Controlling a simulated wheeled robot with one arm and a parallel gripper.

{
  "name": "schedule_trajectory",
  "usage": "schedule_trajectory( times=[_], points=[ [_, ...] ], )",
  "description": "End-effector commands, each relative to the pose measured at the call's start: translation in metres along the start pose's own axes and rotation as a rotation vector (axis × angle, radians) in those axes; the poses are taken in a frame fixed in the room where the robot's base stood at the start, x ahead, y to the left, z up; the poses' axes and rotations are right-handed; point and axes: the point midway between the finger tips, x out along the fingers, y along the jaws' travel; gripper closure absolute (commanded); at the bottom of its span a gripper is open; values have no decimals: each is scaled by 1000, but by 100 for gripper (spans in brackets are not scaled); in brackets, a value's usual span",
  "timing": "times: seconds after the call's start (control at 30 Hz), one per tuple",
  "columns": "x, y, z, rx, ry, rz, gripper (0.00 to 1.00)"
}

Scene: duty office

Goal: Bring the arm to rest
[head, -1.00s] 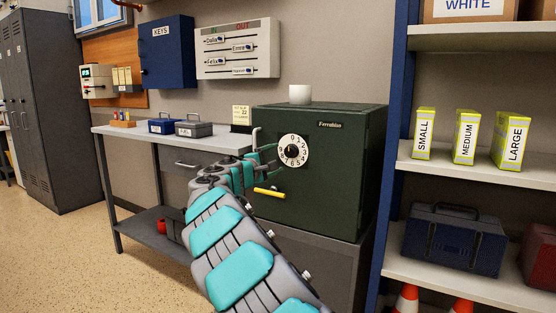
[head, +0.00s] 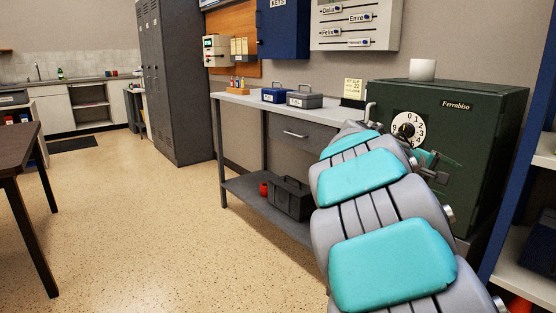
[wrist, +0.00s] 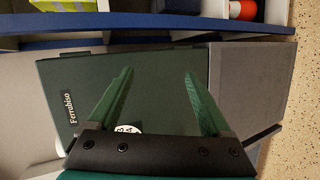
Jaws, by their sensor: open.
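My arm reaches from the bottom right of the head view toward a dark green safe (head: 470,120) with a white dial. My gripper (wrist: 158,74) shows in the wrist view with its two green fingers apart and nothing between them. The safe's front (wrist: 150,105) lies beyond the fingers, its name plate at the left. Whether the fingertips touch it I cannot tell. In the head view my arm links hide part of the safe's front and most of the gripper.
A grey workbench (head: 240,98) stands left of the safe, bearing a blue box (head: 275,95) and a grey box (head: 304,100). A blue-framed shelf (head: 525,150) is close on the right. A brown table (head: 20,150) stands at far left. The floor (head: 170,240) between is clear.

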Motion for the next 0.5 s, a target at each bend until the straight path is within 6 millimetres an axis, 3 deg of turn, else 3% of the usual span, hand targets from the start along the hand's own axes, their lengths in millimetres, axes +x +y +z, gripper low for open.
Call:
schedule_trajectory(
  times=[0.03, 0.1, 0.27, 0.5],
  points=[
    [-5, -16, 28, 38, -29, -66, 17],
    [-13, -40, 62, 89, -69, -163, 17],
    [-43, -111, 128, 181, -142, -399, 17],
    [-122, -230, 212, 242, -237, -773, 17]
  ],
)
